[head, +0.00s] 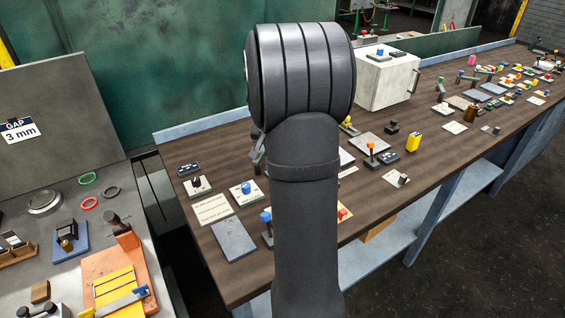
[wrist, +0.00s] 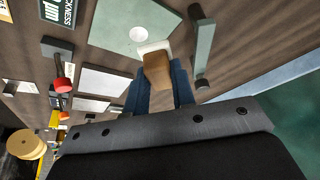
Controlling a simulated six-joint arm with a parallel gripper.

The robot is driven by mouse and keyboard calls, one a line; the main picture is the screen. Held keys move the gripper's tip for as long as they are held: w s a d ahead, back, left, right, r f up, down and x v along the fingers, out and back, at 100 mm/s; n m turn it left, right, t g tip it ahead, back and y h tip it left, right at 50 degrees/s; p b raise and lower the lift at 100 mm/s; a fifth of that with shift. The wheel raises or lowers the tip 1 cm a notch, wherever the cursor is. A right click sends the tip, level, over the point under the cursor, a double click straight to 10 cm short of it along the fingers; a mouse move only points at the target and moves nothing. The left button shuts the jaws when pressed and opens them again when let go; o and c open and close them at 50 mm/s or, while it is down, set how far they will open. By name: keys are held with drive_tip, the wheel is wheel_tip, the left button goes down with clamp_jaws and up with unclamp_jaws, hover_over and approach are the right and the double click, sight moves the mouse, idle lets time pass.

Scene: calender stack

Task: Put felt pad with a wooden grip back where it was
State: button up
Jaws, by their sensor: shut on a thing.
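In the wrist view, my gripper (wrist: 160,74) has two dark blue fingers shut on the wooden grip of the felt pad (wrist: 156,70). The grip is a brown block, and the pale felt (wrist: 154,47) shows at its far end. The pad appears close to the edge of a grey-green plate (wrist: 120,20) that has a round white spot. I cannot tell whether the pad touches anything. In the head view my arm hides the gripper and the pad.
A grey-green bar handle (wrist: 201,50) stands close to the right of the pad in the wrist view. A red-knobbed lever (wrist: 63,84) and pale plates are at the left. In the head view, a white box (head: 388,82) and many small devices crowd the brown bench (head: 270,268).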

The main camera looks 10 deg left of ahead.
drive_tip(key=w+d+m, duration=0.1)
drive_tip(key=w+d, duration=0.4)
drive_tip(key=d, duration=0.5)
drive_tip(key=w+d, duration=0.5)
drive_tip(key=d, duration=0.6)
drive_tip(key=s+d+r+m+g+h, duration=0.1)
drive_tip(key=s+d+r+m+h, duration=0.15)
drive_tip(key=s+d+m, duration=1.15)
drive_tip(key=a+f+n, duration=0.1)
drive_tip(key=f, duration=0.1)
drive_tip(key=w+a+f+n, duration=0.1)
drive_tip(key=a+f+n, duration=0.1)
drive_tip(key=f, duration=0.1)
drive_tip(key=a+f+n+h, duration=0.1)
drive_tip(key=f+n, duration=0.1)
drive_tip(key=shift+w+a+f, duration=0.25)
drive_tip(key=shift+f, duration=2)
drive_tip(key=shift+f, duration=0.1)
